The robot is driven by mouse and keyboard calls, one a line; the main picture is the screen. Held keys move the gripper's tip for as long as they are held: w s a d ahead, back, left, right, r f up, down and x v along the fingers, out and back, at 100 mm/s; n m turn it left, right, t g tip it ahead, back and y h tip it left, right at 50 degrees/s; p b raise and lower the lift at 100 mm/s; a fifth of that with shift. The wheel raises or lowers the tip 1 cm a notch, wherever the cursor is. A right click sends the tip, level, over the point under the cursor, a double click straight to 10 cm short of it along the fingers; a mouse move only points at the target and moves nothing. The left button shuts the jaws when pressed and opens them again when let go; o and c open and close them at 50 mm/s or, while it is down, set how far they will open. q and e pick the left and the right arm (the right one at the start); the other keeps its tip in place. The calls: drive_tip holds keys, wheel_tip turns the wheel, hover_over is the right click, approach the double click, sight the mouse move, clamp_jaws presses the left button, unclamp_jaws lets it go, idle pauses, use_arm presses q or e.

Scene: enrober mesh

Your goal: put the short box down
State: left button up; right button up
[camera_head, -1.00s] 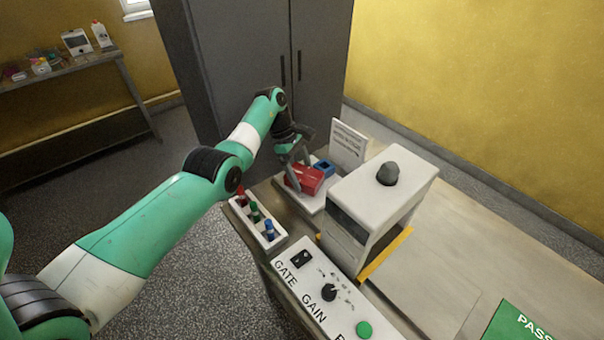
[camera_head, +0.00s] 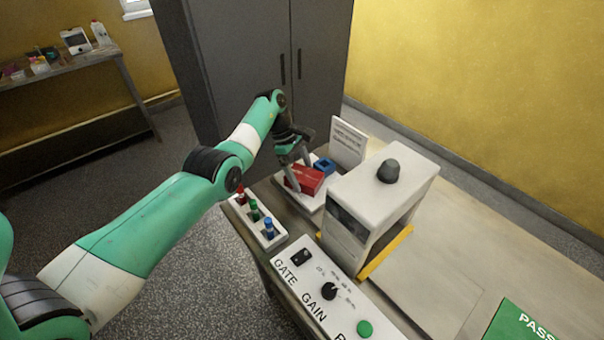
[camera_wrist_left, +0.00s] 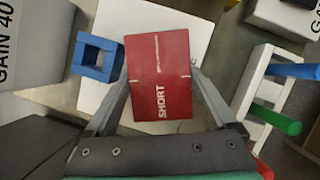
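The short box (camera_head: 307,179) is red, and the word SHORT reads on its face in the left wrist view (camera_wrist_left: 160,75). My left gripper (camera_head: 298,172) has one finger on each side of it. In the left wrist view both fingertips (camera_wrist_left: 160,78) lie against its sides, so the gripper looks shut on the box. The box is over the white plate (camera_head: 312,205), low at its surface; whether its underside touches is hidden. A blue square block with a hole (camera_head: 324,166) sits beside it on the plate. My right gripper is not in view.
A white machine with a dark knob (camera_head: 388,172) stands close right of the plate. A white rack with red, green and blue pegs (camera_head: 262,232) is in front. A small sign (camera_head: 348,142) stands behind. The GATE/GAIN panel (camera_head: 312,285) and green PASS mat (camera_head: 515,325) are nearer.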

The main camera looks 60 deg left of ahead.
use_arm(q)
drive_tip(key=shift+o, duration=0.3)
drive_tip(key=shift+r, duration=0.2)
drive_tip(key=p+v, duration=0.3)
drive_tip(key=v, duration=0.8)
drive_tip(key=shift+s, duration=0.15)
